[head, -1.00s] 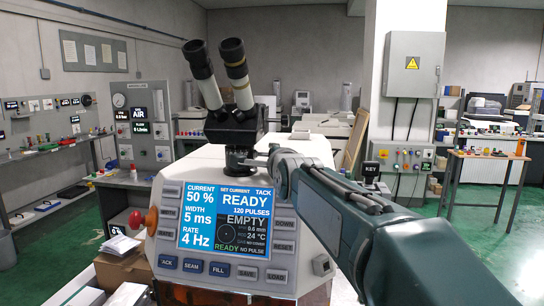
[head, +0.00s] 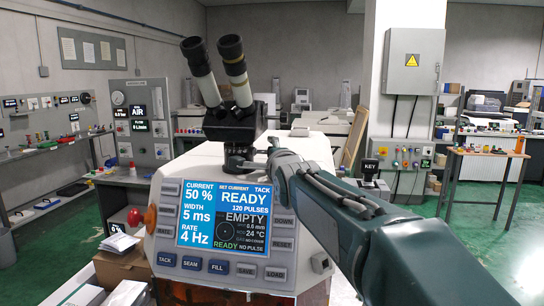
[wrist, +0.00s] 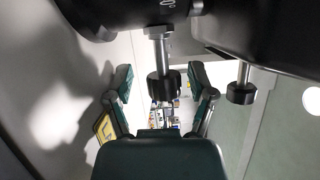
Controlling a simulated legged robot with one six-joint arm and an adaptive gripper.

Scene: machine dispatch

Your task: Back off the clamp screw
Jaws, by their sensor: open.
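In the wrist view a black knob (wrist: 163,90) on a bright metal shaft hangs from a dark body. My gripper (wrist: 160,74) is open, with one green-tipped finger on each side of this knob and a visible gap on both sides. A second black knob (wrist: 242,94) on a thinner shaft hangs to the right, outside the fingers. I cannot tell for sure which knob is the clamp screw. In the head view my arm reaches the base of the black microscope (head: 235,120) on the welding machine (head: 315,150); the fingers are not clearly visible there.
The machine's screen (head: 224,216) reads READY and EMPTY. The dark microscope body (wrist: 130,15) is close above the fingers in the wrist view. A wooden-topped table (head: 487,153) stands at the right, and a workbench (head: 60,150) with tools at the left.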

